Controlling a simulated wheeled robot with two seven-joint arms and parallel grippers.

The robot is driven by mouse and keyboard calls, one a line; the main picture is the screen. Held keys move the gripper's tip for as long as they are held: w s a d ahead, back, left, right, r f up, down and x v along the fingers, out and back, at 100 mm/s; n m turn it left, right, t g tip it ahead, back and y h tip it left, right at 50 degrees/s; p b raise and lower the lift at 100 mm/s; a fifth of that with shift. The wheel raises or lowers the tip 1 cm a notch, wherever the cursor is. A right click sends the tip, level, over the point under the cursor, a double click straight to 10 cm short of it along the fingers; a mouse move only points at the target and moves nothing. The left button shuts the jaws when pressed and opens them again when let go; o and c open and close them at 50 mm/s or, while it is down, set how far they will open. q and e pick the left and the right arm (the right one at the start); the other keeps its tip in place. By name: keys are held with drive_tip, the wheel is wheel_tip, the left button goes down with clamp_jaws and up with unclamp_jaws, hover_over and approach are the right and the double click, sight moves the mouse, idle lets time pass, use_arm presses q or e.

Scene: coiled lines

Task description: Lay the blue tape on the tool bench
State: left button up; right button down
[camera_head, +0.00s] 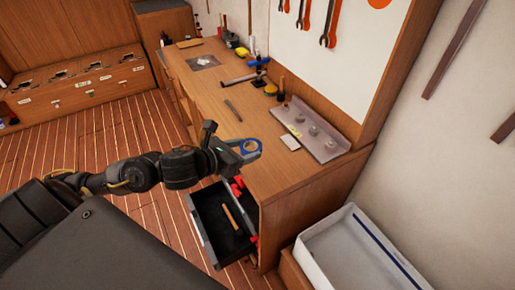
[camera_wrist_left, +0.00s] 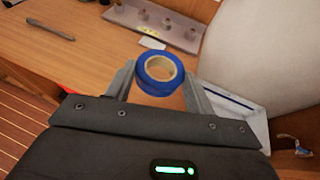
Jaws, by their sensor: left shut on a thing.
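The blue tape (camera_head: 250,146) is a ring-shaped roll with a pale core. My left gripper (camera_head: 246,150) is shut on it, and the roll shows between the two fingers in the left wrist view (camera_wrist_left: 158,75). In the head view the tape appears over the near end of the wooden tool bench (camera_head: 212,100). I cannot tell whether it touches the bench top. My right gripper is not in view.
An open drawer (camera_head: 215,228) holding tools juts out below the gripper. A metal tray (camera_head: 318,128) with several round pieces and a small white card (camera_head: 290,142) lie beyond the tape. A thin dark tool (camera_head: 233,110) lies on the bench. Bare wood surrounds these.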

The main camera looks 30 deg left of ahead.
use_arm(q)
drive_tip(key=w+f+p, duration=0.1)
drive_tip(key=w+f, duration=0.1)
drive_tip(key=w, duration=0.1)
drive_tip(key=w+a+f+p, duration=0.1)
drive_tip(key=w+f, duration=0.2)
drive_tip(key=w, duration=0.1)
drive_tip(key=w+f+p, duration=0.1)
drive_tip(key=w+f, duration=0.2)
drive_tip(key=w, duration=0.1)
drive_tip(key=shift+w+a, duration=0.15)
drive_tip(key=shift+a, duration=0.15)
drive_tip(key=shift+w+f, duration=0.2)
drive_tip(key=shift+f, duration=0.2)
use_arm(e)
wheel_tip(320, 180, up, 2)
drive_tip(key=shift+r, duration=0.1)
